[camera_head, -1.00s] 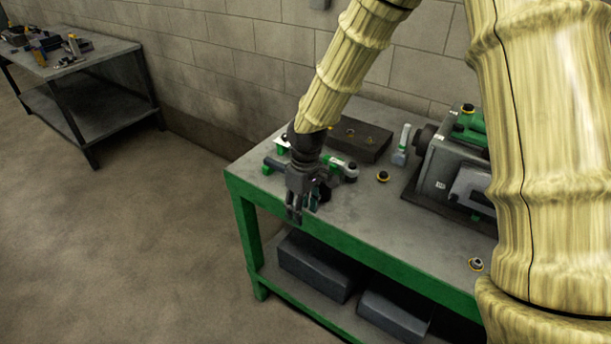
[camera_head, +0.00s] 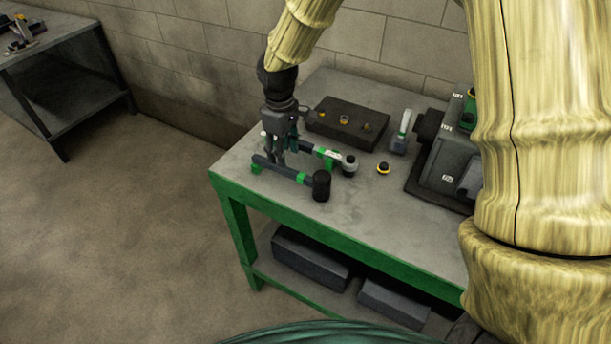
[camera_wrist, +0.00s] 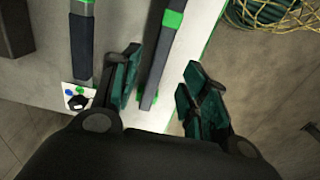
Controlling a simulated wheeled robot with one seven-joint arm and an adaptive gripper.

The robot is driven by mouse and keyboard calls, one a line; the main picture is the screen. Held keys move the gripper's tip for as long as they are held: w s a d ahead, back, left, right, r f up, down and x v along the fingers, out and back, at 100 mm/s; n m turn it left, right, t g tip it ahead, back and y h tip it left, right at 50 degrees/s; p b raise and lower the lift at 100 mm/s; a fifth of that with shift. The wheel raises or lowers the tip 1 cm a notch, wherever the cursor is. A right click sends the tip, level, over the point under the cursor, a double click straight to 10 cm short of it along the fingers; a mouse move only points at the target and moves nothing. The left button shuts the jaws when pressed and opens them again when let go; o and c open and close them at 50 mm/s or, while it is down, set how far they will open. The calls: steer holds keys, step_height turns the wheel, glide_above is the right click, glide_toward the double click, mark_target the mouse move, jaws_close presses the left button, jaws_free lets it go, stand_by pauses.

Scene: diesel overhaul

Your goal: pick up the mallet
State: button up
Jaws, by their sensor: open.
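The mallet has a black head (camera_head: 321,186) and a dark handle with green bands (camera_head: 293,174). It lies on the green-edged bench near the front left edge, head to the right. My gripper (camera_head: 275,160) points down over the handle's left part, with its fingers open. In the wrist view, the mallet handle (camera_wrist: 161,58) shows between the open fingertips (camera_wrist: 163,64), apart from both. The head is out of that view. I cannot tell how far the fingertips are above the handle.
A second green-banded tool (camera_head: 325,153) with a round dark head lies close behind the mallet; its shaft (camera_wrist: 82,45) shows left in the wrist view. A dark block (camera_head: 345,125) stands behind, and a grey machine (camera_head: 445,150) at the right. The bench front is clear.

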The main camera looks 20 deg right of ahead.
mark_target(290, 173)
steer(key=shift+w+a+f, duration=0.15)
steer(key=shift+w+f, duration=0.05)
steer(key=shift+f, duration=0.65)
steer(key=shift+s+f+p, duration=0.25)
steer(key=shift+f+p, duration=0.1)
steer(key=shift+f, duration=0.05)
steer(key=shift+w+f+p, duration=0.1)
steer(key=shift+f+p, duration=0.65)
steer(key=shift+f, duration=1.5)
jaws_close()
